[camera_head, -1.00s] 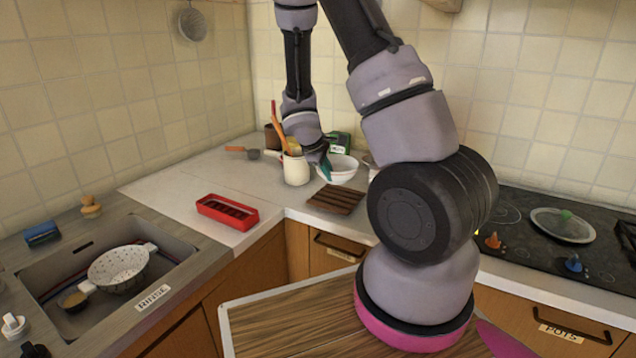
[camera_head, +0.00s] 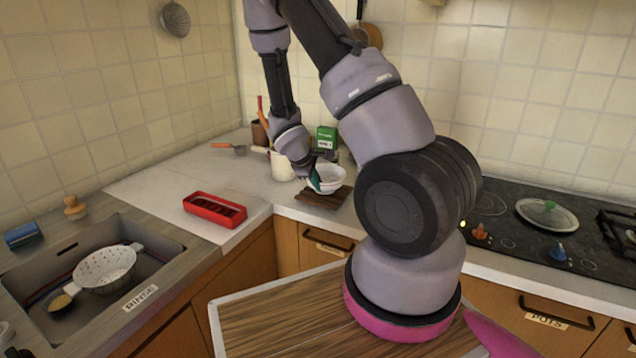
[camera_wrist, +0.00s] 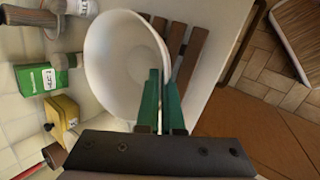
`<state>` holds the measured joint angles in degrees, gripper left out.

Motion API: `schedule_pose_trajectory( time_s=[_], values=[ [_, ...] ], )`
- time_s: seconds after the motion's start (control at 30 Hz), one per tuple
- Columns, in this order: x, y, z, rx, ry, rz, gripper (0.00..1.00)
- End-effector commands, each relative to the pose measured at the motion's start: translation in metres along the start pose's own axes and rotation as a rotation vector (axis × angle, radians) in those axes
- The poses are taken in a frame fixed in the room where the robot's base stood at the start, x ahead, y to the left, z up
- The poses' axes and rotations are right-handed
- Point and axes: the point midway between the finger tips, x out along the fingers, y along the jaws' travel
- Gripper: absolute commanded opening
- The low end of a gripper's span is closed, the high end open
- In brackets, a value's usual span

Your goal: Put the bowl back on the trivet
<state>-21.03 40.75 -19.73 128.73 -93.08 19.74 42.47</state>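The white bowl (camera_head: 331,174) is at the back corner of the counter, over the rear part of the brown slatted trivet (camera_head: 318,199). I cannot tell whether the bowl touches the slats or is just above them. My gripper (camera_head: 314,181) is at the bowl's near left side. In the wrist view, its green fingers (camera_wrist: 161,100) are close together with the rim of the bowl (camera_wrist: 112,65) between them. Slats of the trivet (camera_wrist: 187,60) show past the rim; the rest is hidden by the bowl.
A cream utensil pot (camera_head: 282,166) stands left of the bowl, with a green box (camera_head: 327,138) behind. A red tray (camera_head: 214,209) lies on the left counter. The sink holds a white colander (camera_head: 104,268). The stove (camera_head: 520,232) is at the right. Counter between red tray and trivet is clear.

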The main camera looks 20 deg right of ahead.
Motion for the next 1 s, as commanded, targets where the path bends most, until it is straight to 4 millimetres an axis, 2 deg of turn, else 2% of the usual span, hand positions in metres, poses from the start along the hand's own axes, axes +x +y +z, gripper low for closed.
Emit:
schedule_pose_trajectory(
  time_s=[0.67,0.7,0.77,0.8,1.0],
  values=[
    [0.0084,-0.0044,-0.0018,0.001,-0.001,0.001,0.0],
    [0.0088,-0.0045,-0.0019,0.001,0.0,0.002,0.08],
    [0.0085,-0.0044,-0.0019,0.002,0.0,0.002,0.31],
    [0.0085,-0.0044,-0.0019,0.001,0.0,0.001,0.39],
    [0.0086,-0.0047,-0.0018,0.001,0.0,0.001,0.39]
  ],
)
